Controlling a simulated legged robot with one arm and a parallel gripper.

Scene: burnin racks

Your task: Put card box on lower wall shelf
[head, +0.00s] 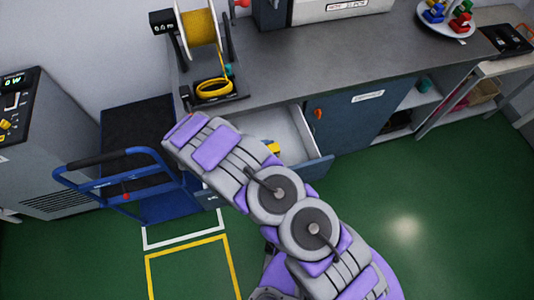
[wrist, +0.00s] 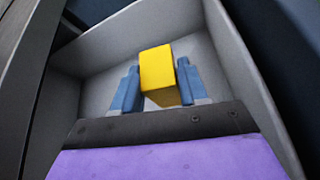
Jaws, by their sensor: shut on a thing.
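A yellow box (wrist: 157,70), which I take to be the card box, sits between the two blue fingers of my gripper (wrist: 156,82) in the wrist view. My gripper is shut on it, with a finger against each side. Both are inside or just over an open light-grey drawer (wrist: 95,90). In the head view a small yellow part of the box (head: 273,148) shows beside my arm, at the open drawer (head: 292,135). My arm hides most of the gripper there. I see no lower wall shelf in either view.
A grey bench (head: 330,62) runs along the wall above the drawer, with a yellow wire spool (head: 200,28) on it. A blue cart (head: 125,180) stands left of the drawer. At the right is a low shelf unit (head: 470,92). Green floor in front is clear.

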